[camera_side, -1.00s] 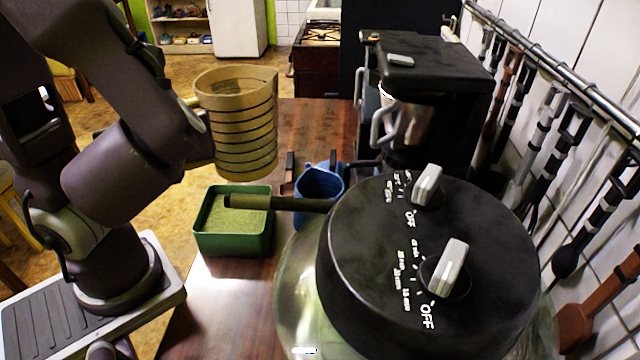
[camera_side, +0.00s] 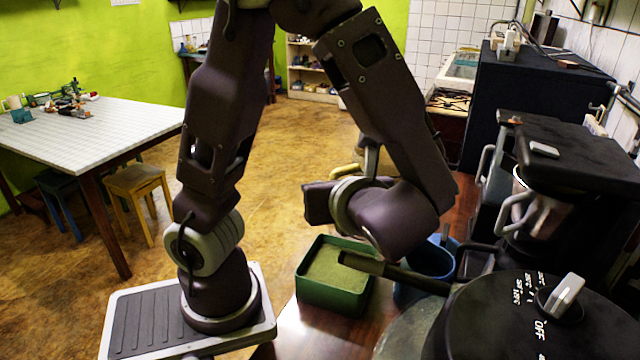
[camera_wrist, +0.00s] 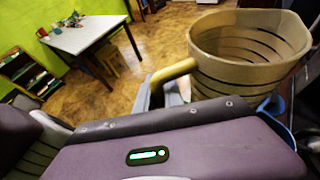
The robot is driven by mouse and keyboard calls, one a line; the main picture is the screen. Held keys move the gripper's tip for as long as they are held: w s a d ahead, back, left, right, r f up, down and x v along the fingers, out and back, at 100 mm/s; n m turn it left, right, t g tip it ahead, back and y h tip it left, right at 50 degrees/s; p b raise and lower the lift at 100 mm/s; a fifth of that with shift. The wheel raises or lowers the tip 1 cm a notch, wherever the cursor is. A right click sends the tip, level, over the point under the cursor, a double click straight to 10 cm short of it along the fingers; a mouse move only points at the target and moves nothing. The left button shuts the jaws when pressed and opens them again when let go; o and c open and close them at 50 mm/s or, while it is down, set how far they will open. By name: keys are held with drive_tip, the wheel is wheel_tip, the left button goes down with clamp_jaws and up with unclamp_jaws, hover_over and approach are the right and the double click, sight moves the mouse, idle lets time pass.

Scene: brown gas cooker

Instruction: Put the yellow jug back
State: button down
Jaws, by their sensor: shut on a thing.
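The yellow jug (camera_wrist: 235,65) shows at the right of the wrist view, upright, with dark bands around it and its open rim facing up. Its curved handle (camera_wrist: 176,72) points left, toward my gripper (camera_wrist: 162,90). My gripper is shut on the handle; its fingers are partly hidden behind my wrist housing. In the side view my arm covers nearly all of the jug, and only a small yellowish part (camera_side: 345,172) shows beside the wrist. I cannot see what is under the jug.
A green box (camera_side: 335,298) and a blue jug (camera_side: 433,258) stand on the wooden counter below my wrist. A dark pan-like handle (camera_side: 395,272) reaches over the box. A black coffee machine (camera_side: 565,150) and a black knobbed lid (camera_side: 510,320) crowd the right.

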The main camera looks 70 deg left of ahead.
drive_tip(key=w+a+f+n+g, duration=0.4)
drive_tip(key=a+f, duration=0.4)
drive_tip(key=a, duration=0.2)
drive_tip(key=shift+a+n+g+h, duration=0.3)
drive_tip(key=shift+n+g, duration=0.5)
drive_tip(key=shift+g, duration=0.3)
drive_tip(key=shift+f, duration=3.15)
drive_tip(key=shift+f, duration=0.65)
drive_tip(key=c, duration=1.4)
unclamp_jaws()
drive_tip(key=shift+o, duration=0.2)
drive_tip(key=v, duration=0.8)
